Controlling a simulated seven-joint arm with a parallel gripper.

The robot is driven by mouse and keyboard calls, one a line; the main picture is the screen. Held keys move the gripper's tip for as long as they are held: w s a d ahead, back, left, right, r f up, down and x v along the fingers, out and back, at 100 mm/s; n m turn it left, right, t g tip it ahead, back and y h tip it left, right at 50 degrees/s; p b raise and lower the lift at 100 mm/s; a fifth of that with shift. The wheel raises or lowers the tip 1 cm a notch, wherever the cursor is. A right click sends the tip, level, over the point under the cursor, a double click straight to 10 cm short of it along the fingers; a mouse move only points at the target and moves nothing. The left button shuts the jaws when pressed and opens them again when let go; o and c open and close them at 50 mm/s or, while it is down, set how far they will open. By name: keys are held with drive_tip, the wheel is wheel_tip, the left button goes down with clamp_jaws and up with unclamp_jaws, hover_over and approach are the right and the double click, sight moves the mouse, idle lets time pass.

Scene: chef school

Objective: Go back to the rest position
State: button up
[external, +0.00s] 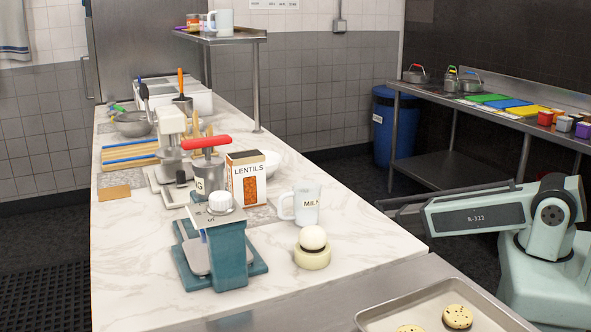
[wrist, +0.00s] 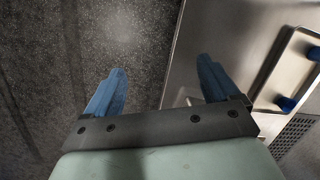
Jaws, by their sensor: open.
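My gripper (wrist: 160,85) shows in the wrist view with its two blue fingers spread wide apart. Nothing is between them; dark speckled floor (wrist: 110,35) and the edge of a steel surface (wrist: 190,45) lie beyond. In the external view my pale green arm stands at the right, its link reaching left beside the counter's corner. I cannot clearly make out the fingers in that view.
The marble counter (external: 130,270) holds a teal scale (external: 230,265), a lentils box (external: 247,180), a milk mug (external: 307,207) and a white ball on a pale ring (external: 313,260). A cookie tray (external: 385,318) lies in front. A blue bin (external: 395,130) stands behind.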

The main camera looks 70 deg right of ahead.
drive_tip(key=s+a+f+n+g, duration=0.1)
drive_tip(key=s+a+f, duration=0.2)
drive_tip(key=s, duration=0.8)
drive_tip(key=s+a+f+n+g+h, duration=0.1)
drive_tip(key=s+a+f, duration=0.3)
drive_tip(key=s, duration=0.7)
drive_tip(key=s+a+f+n+g, duration=0.2)
drive_tip(key=s+a, duration=0.4)
drive_tip(key=s, duration=0.5)
wheel_tip(320, 180, down, 2)
drive_tip(key=shift+s+f+g+h, duration=0.15)
drive_tip(key=shift+g+h, duration=0.25)
drive_tip(key=shift+g, duration=0.3)
